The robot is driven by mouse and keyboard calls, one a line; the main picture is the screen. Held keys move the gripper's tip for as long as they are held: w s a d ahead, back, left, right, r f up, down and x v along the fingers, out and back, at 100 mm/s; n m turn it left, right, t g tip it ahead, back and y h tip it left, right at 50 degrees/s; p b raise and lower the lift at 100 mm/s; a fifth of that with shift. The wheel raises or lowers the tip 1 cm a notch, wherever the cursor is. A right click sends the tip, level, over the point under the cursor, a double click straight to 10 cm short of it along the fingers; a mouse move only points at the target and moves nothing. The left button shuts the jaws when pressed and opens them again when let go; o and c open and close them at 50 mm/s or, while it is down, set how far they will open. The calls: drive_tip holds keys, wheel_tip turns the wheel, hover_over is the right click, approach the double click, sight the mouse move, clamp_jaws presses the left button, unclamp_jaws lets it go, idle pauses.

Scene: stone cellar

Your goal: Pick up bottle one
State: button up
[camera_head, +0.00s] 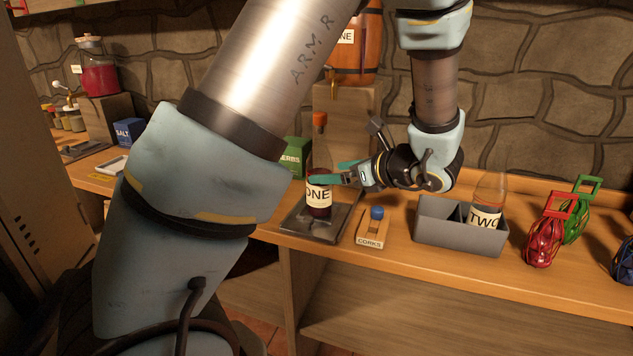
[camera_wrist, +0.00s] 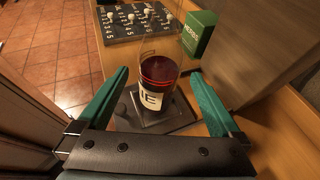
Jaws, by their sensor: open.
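Bottle one (camera_head: 319,192) stands upright on a dark tray (camera_head: 300,224) on the wooden counter. It has a white label reading ONE, dark red contents and an orange-red top. My gripper (camera_head: 341,174) is at the bottle's right side at about label height, its green fingers pointing left toward it. In the wrist view my gripper (camera_wrist: 162,95) is open, with one finger on each side of the bottle (camera_wrist: 160,75). Clear gaps show between both fingers and the glass. I cannot tell how far the fingertips reach along the bottle's sides.
A corks box (camera_head: 372,236) stands right of the tray. A grey divided bin (camera_head: 460,237) holds bottle two (camera_head: 488,205). Red and green netted flasks stand at far right. A green HERBS box (camera_head: 295,155) is behind bottle one. A barrel (camera_head: 356,45) sits on a wooden stand behind.

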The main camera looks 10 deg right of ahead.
drive_tip(key=p+x, duration=0.1)
drive_tip(key=x, duration=0.6)
drive_tip(key=shift+w+a+f, duration=0.2)
drive_tip(key=shift+f, duration=0.1)
clamp_jaws()
idle(0.6)
